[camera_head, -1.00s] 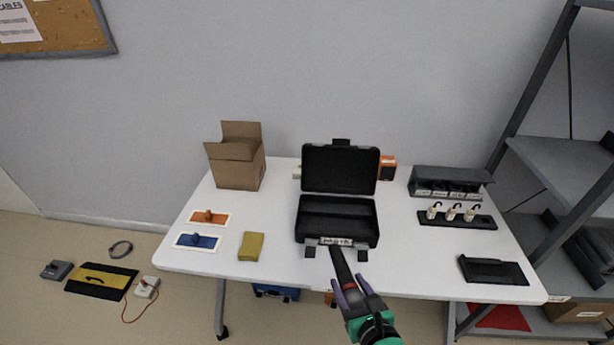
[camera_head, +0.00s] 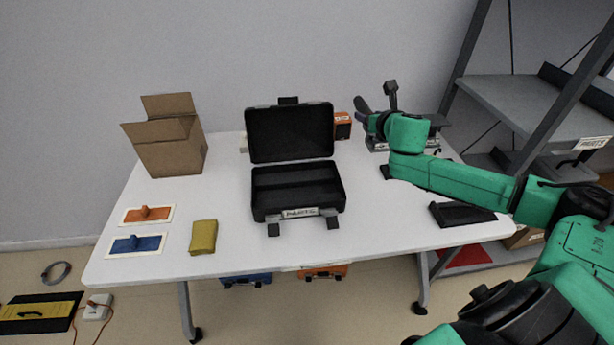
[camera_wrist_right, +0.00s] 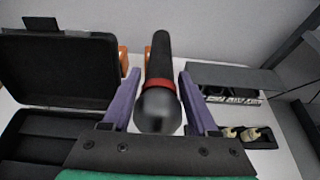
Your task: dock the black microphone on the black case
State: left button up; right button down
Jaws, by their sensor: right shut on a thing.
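The black case (camera_head: 297,198) stands open in the middle of the white table, its lid (camera_head: 290,132) raised at the back and a label on its front. Its lid also shows at the left of the wrist view (camera_wrist_right: 55,68). My right gripper (camera_head: 372,108) is raised above the table, to the right of the case. In the wrist view its purple fingers (camera_wrist_right: 160,78) are shut on the black microphone (camera_wrist_right: 159,62), which has a red ring and a dark rounded end towards the camera. In the head view the microphone is hard to make out. My left gripper is out of view.
A cardboard box (camera_head: 170,145), orange and blue plates (camera_head: 137,244) and a yellow block (camera_head: 203,237) are left of the case. An orange box (camera_head: 342,126) stands behind it. A grey rack (camera_wrist_right: 235,78) and a black holder (camera_wrist_right: 262,141) are at the right, near a black tray (camera_head: 462,214).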

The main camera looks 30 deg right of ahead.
aim_at(358, 179)
notch_tip(358, 179, down, 20)
jog(key=b, duration=0.4)
jog(key=shift+s+r+b, duration=0.15)
jog(key=shift+b, duration=0.15)
jog(key=shift+c, duration=0.8)
grip_release()
